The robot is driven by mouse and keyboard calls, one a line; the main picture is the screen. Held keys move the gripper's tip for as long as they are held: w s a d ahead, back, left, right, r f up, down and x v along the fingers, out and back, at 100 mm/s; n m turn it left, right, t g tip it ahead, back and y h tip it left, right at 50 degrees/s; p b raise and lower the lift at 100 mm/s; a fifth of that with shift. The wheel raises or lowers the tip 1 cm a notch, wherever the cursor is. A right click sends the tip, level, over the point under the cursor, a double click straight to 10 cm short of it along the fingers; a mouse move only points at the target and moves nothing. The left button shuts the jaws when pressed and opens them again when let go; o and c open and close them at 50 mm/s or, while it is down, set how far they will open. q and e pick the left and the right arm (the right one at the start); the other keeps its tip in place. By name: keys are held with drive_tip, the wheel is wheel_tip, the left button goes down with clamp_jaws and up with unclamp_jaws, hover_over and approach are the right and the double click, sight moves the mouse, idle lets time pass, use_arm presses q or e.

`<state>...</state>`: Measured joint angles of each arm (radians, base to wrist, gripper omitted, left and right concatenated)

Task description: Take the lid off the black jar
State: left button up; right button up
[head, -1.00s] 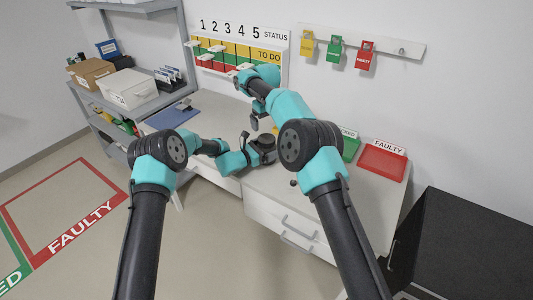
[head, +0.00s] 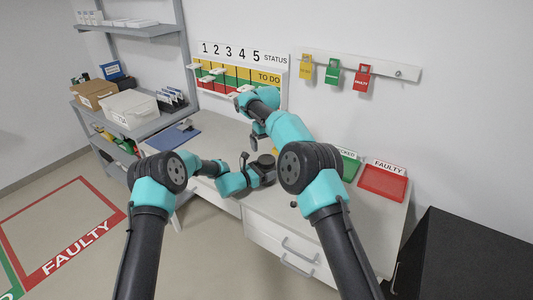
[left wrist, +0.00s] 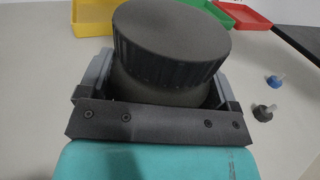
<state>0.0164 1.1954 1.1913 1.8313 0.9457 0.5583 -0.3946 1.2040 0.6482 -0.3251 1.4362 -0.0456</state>
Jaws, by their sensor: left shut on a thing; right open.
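The black jar shows large in the left wrist view, with its ribbed dark lid (left wrist: 172,40) on top and the duller body (left wrist: 160,90) below. My left gripper (left wrist: 162,95) is shut around the jar body, one finger on each side, under the lid. In the head view the jar (head: 267,160) stands over the worktop in my left gripper (head: 262,173). My right gripper (head: 257,133) is open and empty, just above and behind the jar. Part of it is hidden by its own arm.
A red tray (head: 383,184) marked FAULTY and a green tray (head: 350,167) stand at the right of the worktop. A yellow tray (left wrist: 100,18) is beyond the jar. Small blue (left wrist: 275,81) and black (left wrist: 264,111) pieces lie right of it.

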sight(267, 159)
drive_tip(key=m, duration=0.4)
drive_tip(key=shift+m, duration=0.4)
drive_tip(key=m, duration=0.3)
drive_tip(key=shift+m, duration=0.4)
drive_tip(key=m, duration=0.3)
drive_tip(key=shift+m, duration=0.4)
drive_tip(key=m, duration=0.4)
drive_tip(key=shift+m, duration=0.3)
drive_tip(key=shift+f, duration=0.1)
drive_tip(key=shift+f, duration=3.95)
